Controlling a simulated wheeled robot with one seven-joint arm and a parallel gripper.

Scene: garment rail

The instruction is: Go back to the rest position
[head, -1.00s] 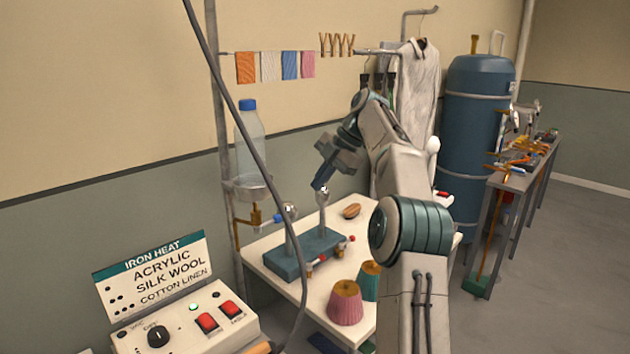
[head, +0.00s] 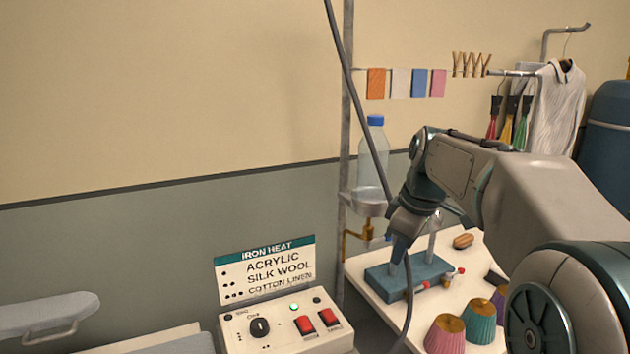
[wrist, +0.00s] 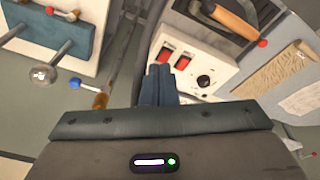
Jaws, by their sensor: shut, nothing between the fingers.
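My gripper (head: 398,248) is in the middle of the head view, its blue fingers pointing down. It hangs in front of the left end of the blue valve block (head: 422,272) and hides part of it. In the wrist view my gripper's fingers (wrist: 159,72) lie together with nothing between them. Past the fingertips the wrist view shows the iron heat control box (wrist: 190,62), with its red switches and black knob.
A white table (head: 372,306) carries the block, a brown brush (head: 463,241) and several thread cones (head: 446,335). A dark hose (head: 372,135) hangs close to my gripper. A bottle (head: 374,160) is on the pole. The control box (head: 285,325) stands at the lower left.

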